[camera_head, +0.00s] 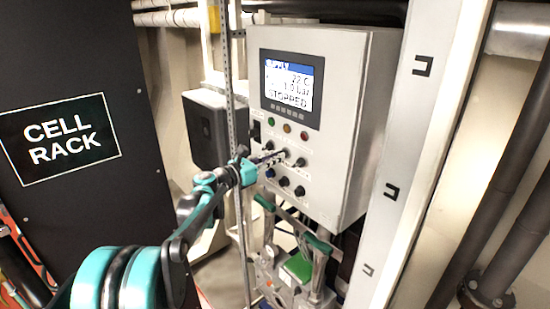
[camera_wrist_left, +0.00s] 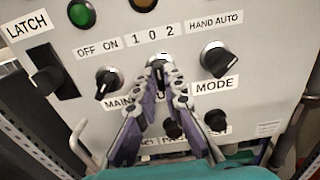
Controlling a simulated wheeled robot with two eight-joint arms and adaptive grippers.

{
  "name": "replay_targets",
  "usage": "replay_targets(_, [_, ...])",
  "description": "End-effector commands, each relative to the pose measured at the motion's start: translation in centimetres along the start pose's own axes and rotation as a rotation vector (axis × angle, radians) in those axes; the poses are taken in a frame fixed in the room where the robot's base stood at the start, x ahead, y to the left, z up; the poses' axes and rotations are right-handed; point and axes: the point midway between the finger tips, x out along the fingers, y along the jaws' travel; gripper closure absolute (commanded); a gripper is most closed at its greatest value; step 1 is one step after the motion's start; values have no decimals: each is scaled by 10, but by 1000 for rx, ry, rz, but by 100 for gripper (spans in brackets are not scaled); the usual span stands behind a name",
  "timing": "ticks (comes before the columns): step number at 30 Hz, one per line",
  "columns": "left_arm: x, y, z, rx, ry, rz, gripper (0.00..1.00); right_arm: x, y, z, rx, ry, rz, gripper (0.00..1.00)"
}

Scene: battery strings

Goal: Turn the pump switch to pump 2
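The pump switch (camera_wrist_left: 157,66) is a dark rotary knob under the label "1 0 2" on the grey control box (camera_head: 349,120). A pale pointer mark shows at its top, near the 0; the fingers partly hide the knob. My left gripper (camera_wrist_left: 162,76) has its fingertips close together on either side of the knob's handle, seemingly touching it. In the head view my left gripper (camera_head: 262,160) reaches the panel's middle row and hides part of it. The screen (camera_head: 291,88) reads "STOPPED". My right gripper is not in view.
The OFF/ON knob (camera_wrist_left: 109,82) is left of the pump switch and the MODE knob (camera_wrist_left: 215,59) is right. More dark knobs (camera_wrist_left: 216,120) sit below. The black cell rack (camera_head: 60,50) stands left.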

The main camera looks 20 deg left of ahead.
Motion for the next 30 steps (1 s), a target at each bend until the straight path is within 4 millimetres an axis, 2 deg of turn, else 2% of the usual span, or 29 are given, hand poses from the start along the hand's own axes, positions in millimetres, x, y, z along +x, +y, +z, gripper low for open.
replay_targets(14, [0,0,-1,66,0,1,100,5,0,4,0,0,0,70])
replay_targets(30, [0,-1,-2,489,0,1,100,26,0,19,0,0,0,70])
